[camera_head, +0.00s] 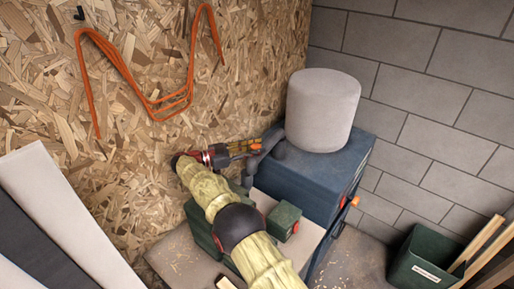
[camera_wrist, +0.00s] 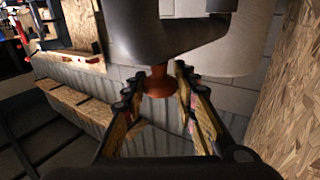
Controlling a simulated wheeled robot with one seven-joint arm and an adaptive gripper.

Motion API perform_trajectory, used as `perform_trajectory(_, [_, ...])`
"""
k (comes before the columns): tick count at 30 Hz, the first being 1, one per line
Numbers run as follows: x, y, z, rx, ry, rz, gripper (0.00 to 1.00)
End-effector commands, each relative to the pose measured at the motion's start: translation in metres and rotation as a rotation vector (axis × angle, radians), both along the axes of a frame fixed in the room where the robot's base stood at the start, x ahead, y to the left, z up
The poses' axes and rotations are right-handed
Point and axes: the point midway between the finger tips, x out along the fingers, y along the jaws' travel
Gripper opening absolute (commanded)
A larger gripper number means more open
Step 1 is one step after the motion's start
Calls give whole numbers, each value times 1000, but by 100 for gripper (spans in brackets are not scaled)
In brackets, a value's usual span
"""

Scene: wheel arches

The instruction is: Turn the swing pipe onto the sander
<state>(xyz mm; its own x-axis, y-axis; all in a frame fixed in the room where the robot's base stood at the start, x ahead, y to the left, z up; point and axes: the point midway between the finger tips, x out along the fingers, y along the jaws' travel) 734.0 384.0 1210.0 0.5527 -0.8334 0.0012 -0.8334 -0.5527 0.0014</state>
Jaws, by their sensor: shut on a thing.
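The dark grey swing pipe (camera_head: 266,154) bends down beside the blue cabinet, left of its grey drum. In the wrist view the pipe (camera_wrist: 165,35) fills the top middle, with an orange handle (camera_wrist: 158,82) hanging below it. My gripper (camera_head: 250,147) is at the pipe's left end, and its fingers (camera_wrist: 157,92) are shut on the orange handle. Green machines with red buttons, one a small box (camera_head: 284,220), stand on a bench below the pipe. I cannot tell for certain which is the sander, and my arm covers part of them.
The blue cabinet (camera_head: 325,185) with its grey drum (camera_head: 322,108) stands close right of my gripper. The chipboard wall (camera_head: 150,100) with orange cable (camera_head: 158,108) is close behind. A green bin (camera_head: 425,262) and planks are at the lower right, grey boards (camera_head: 70,215) at the left.

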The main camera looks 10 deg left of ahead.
Motion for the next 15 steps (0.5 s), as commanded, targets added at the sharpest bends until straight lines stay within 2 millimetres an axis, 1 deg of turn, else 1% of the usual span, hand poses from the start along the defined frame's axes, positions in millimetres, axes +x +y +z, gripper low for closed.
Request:
perform_trajectory(4, [1,-1,2,2,-3,0,0])
perform_trajectory(5, [1,-1,2,2,-3,0,29])
perform_trajectory(15, [1,0,1,2,-1,0,48])
